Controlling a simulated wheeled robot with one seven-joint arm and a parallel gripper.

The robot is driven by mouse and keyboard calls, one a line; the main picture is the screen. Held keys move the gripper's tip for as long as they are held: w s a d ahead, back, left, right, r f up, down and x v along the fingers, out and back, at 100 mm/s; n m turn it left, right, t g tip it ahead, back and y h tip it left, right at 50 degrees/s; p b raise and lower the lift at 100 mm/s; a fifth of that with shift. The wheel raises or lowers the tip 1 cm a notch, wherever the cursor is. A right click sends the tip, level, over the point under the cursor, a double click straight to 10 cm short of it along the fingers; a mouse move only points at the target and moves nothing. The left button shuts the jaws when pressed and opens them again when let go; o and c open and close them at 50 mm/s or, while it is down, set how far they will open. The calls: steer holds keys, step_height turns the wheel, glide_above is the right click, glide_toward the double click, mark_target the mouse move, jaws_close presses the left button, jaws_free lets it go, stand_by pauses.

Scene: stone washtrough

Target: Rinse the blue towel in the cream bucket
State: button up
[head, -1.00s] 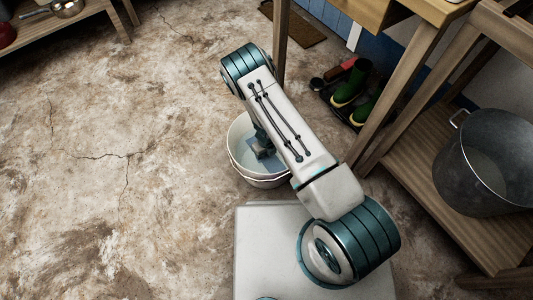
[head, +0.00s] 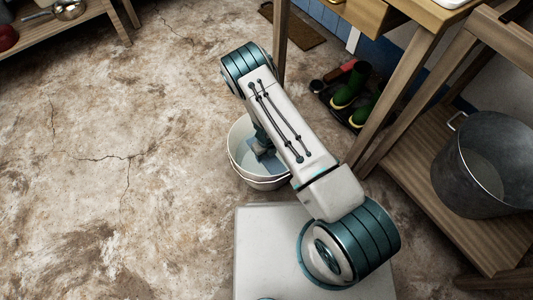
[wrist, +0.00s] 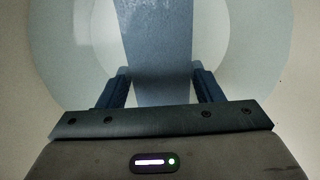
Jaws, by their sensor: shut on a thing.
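The cream bucket (head: 240,165) stands on the floor beneath my arm, and its right side is hidden by the arm. In the wrist view, its pale inner wall (wrist: 288,95) surrounds a round, bluish surface that looks like water. The blue towel (wrist: 158,45) hangs as a flat strip between the fingers of my gripper (wrist: 160,85) and reaches down into the bucket. In the head view a small part of the towel (head: 272,166) shows inside the bucket. My gripper is shut on the towel, low in the bucket's opening. The towel's lower end is not clear.
A wooden rack on the right holds a grey metal bucket (head: 485,165) on its low shelf (head: 420,190). Green boots (head: 350,90) stand behind the table leg. A low shelf with a pan (head: 70,8) is at the upper left. The floor to the left is clear.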

steer(key=shift+f, duration=0.1)
steer(key=shift+f+b, duration=0.8)
steer(key=shift+f, duration=0.1)
steer(key=shift+r, duration=0.1)
stand_by(0.6)
steer(key=shift+r+p, duration=0.8)
steer(key=shift+r, duration=0.15)
steer(key=shift+f, duration=0.1)
stand_by(0.4)
steer(key=shift+f+b, duration=0.9)
steer(key=shift+f, duration=0.15)
steer(key=shift+r, duration=0.1)
steer(key=shift+r+p, duration=0.85)
steer(key=shift+r, duration=0.15)
